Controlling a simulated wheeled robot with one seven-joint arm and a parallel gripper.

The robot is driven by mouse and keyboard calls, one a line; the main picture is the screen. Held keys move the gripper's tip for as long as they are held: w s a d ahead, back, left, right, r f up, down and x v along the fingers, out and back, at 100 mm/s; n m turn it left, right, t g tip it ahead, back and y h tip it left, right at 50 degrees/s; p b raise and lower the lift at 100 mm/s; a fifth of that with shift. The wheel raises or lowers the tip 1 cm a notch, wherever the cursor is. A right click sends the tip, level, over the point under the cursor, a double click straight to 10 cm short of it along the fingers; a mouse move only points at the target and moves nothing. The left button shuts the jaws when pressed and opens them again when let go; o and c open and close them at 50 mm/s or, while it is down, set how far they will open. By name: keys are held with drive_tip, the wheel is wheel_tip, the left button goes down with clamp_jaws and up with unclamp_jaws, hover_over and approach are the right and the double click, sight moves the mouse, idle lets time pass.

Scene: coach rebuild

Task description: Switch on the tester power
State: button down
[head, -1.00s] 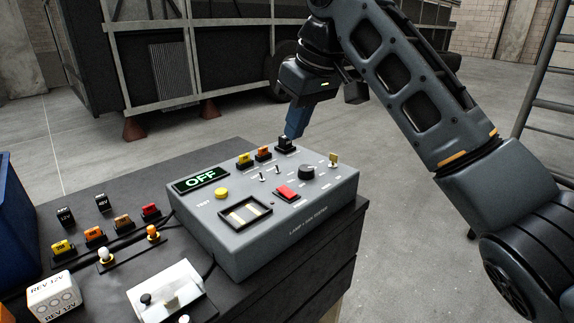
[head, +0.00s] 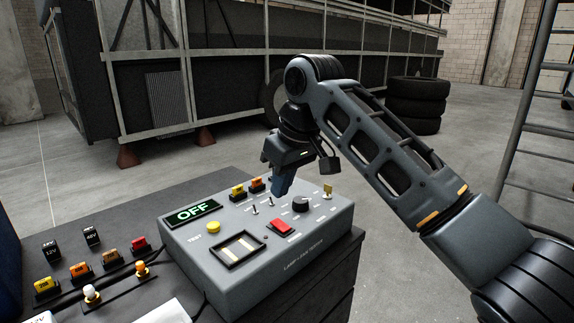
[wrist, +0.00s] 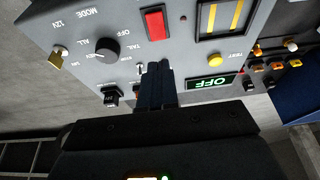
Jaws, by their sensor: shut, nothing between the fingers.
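The grey tester box (head: 310,257) stands on a dark bench, and its display (head: 192,213) reads OFF. Its sloped panel carries a red switch (head: 281,226), a black knob (head: 301,204), small toggles (head: 254,208) and a yellow test button (head: 213,228). My gripper (head: 277,193) is shut and empty, pointing down at the panel's rear middle. In the wrist view its fingertips (wrist: 155,66) are beside a toggle (wrist: 140,69), with the red switch (wrist: 154,22) beyond them. I cannot tell whether they touch the panel.
Yellow and orange blocks (head: 238,192) sit along the box's back edge; a black one (wrist: 110,97) shows in the wrist view. A brass piece (head: 328,190) stands at the panel's right. Several coloured blocks (head: 82,270) and two small lamps lie on the bench at left.

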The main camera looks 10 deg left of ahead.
sight(277, 221)
drive_tip(key=shift+s+d+x, duration=0.1)
drive_tip(key=shift+d+x, duration=0.05)
drive_tip(key=shift+x, duration=1.4)
drive_tip(key=shift+s+d+x, duration=0.15)
drive_tip(key=shift+x, duration=1.45)
drive_tip(key=shift+f+p, duration=0.15)
drive_tip(key=shift+p, duration=0.15)
drive_tip(key=shift+w+f, duration=0.1)
drive_tip(key=shift+f, duration=0.05)
drive_tip(key=shift+s+d+r+p, duration=0.2)
drive_tip(key=shift+s+d+p, duration=0.35)
drive_tip(key=shift+p, duration=0.35)
drive_tip(key=shift+r+p, duration=0.45)
wheel_tip(277, 221, up, 13)
drive_tip(key=p, duration=0.2)
